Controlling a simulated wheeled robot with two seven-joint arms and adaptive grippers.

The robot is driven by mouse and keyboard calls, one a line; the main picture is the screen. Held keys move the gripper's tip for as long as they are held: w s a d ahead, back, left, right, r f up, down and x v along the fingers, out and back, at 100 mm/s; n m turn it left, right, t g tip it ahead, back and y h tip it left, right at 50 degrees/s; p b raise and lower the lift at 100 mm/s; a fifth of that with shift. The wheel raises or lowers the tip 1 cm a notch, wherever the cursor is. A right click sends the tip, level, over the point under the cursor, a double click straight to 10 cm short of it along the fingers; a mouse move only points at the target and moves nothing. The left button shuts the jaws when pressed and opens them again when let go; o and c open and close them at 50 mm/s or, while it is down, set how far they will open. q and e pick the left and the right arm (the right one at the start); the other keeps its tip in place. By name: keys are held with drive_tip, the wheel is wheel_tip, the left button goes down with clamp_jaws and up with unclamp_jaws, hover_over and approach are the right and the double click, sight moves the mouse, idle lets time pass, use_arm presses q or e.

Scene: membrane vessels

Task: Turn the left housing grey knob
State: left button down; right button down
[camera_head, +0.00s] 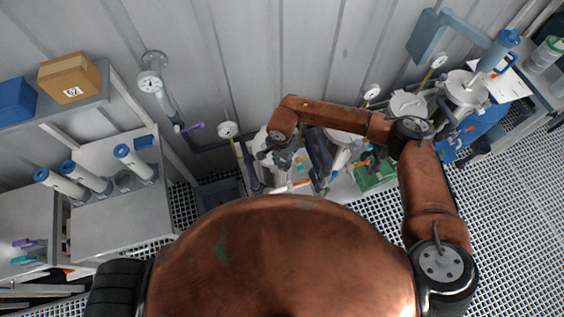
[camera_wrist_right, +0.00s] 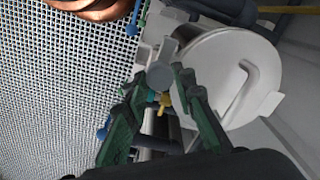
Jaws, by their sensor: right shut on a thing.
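My right arm reaches across the head view from the right, its wrist bent down over the leftmost white vessel. The right gripper (camera_head: 289,158) is small and dark there, and what it holds is unclear in that view. In the right wrist view, the green fingers of the right gripper (camera_wrist_right: 158,79) are closed around a grey knob (camera_wrist_right: 160,76). The knob sits beside the round white lid (camera_wrist_right: 232,78) of a housing with a raised handle. A small yellow and teal fitting (camera_wrist_right: 164,101) shows below the knob, between the fingers. My left gripper is not in view.
Other white vessels (camera_head: 408,104) and gauges (camera_head: 372,92) stand along the wall to the right. A cardboard box (camera_head: 69,77) and blue-capped cylinders (camera_head: 134,163) rest on the left shelves. Grating floor (camera_head: 510,205) is open at the right.

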drive_tip(key=shift+f+m+b, duration=0.15)
drive_tip(key=shift+m+b, duration=0.55)
drive_tip(key=shift+b, duration=0.35)
drive_tip(key=m+b, duration=0.6)
drive_tip(key=m, duration=0.1)
drive_tip(key=shift+b, duration=0.3)
drive_tip(key=m+b, duration=0.2)
drive_tip(key=m, duration=0.2)
drive_tip(key=shift+m+b, duration=0.3)
drive_tip(key=shift+b, duration=0.1)
drive_tip(key=m+b, duration=0.2)
drive_tip(key=m, duration=0.2)
drive_tip(key=shift+m, duration=0.3)
drive_tip(key=shift+r, duration=0.2)
drive_tip(key=c, duration=1.6)
unclamp_jaws()
